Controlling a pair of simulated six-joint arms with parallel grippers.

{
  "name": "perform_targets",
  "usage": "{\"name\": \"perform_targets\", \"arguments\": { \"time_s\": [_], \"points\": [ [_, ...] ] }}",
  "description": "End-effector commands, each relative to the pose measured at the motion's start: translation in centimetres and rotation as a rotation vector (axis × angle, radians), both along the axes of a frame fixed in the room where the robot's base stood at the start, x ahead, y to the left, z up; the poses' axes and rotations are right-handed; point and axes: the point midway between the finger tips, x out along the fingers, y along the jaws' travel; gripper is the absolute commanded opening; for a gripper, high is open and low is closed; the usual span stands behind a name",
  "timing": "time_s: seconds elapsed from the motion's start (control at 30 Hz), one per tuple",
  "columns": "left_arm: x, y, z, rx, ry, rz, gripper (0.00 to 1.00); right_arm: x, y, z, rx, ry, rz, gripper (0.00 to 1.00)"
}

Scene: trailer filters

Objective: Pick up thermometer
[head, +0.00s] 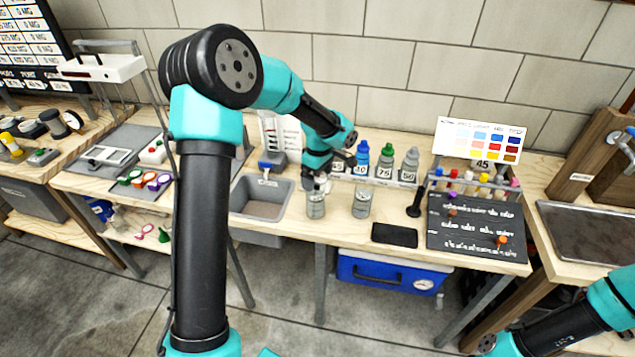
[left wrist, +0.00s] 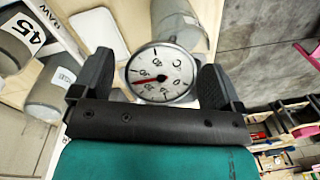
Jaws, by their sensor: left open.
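The thermometer is a round white dial (left wrist: 160,72) with a red needle, seen in the left wrist view between the fingers of my left gripper (left wrist: 155,85). The gripper is open, with one black finger on each side of the dial, and no grip on it shows. In the head view my left gripper (head: 316,184) reaches down over a clear jar (head: 316,206) at the front of the table, right of the sink. The gripper mostly hides the dial there. My right gripper does not show; only part of that arm is at the lower right.
A second clear jar (head: 361,204) stands close on the right. Labelled bottles (head: 385,162) stand behind. A grey sink (head: 262,197) lies to the left, and a black pad (head: 394,235) and a lettered board (head: 475,225) to the right. A blue cooler (head: 390,272) sits below.

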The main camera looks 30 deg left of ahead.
Motion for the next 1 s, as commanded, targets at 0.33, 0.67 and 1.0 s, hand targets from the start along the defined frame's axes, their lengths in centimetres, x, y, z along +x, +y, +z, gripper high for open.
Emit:
{"name": "perform_targets", "arguments": {
  "time_s": [0.33,0.67,1.0],
  "points": [
    [0.00,0.00,0.03,0.000,0.000,0.000,0.92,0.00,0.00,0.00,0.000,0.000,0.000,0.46],
    [0.00,0.00,0.04,0.000,0.000,-0.001,0.64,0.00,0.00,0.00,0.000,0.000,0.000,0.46],
    [0.01,0.00,0.04,0.000,0.000,-0.001,0.38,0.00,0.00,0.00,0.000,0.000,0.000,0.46]
  ]
}}
